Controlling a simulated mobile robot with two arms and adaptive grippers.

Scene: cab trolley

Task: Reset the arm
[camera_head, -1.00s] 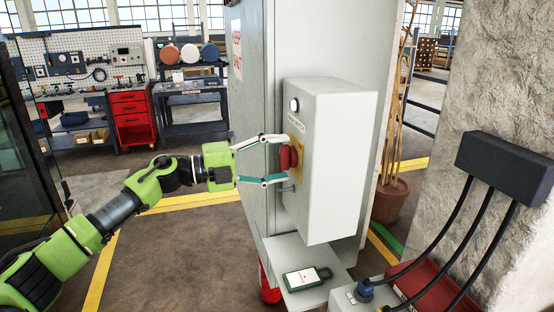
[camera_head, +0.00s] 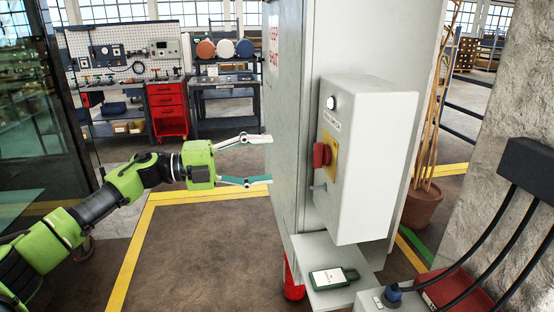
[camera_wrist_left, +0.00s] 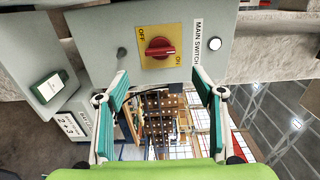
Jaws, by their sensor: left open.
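My left gripper (camera_head: 268,160) is open and empty, reaching from the left toward the cabinet and apart from the switch box. In the left wrist view its two teal-padded fingers (camera_wrist_left: 163,85) are spread wide with nothing between them. The grey switch box (camera_head: 375,170) hangs on the cabinet and carries a red rotary switch (camera_head: 321,155) on a yellow plate. In the left wrist view the red switch (camera_wrist_left: 160,48) sits beyond the fingertips, between OFF and ON labels, its handle pointing sideways. My right gripper is not in view.
A small shelf (camera_head: 306,249) below the box holds a green-and-white padlock-like item (camera_head: 334,278). A plug box with cables (camera_head: 393,297) stands at lower right. A dark glass panel (camera_head: 30,110) is at left.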

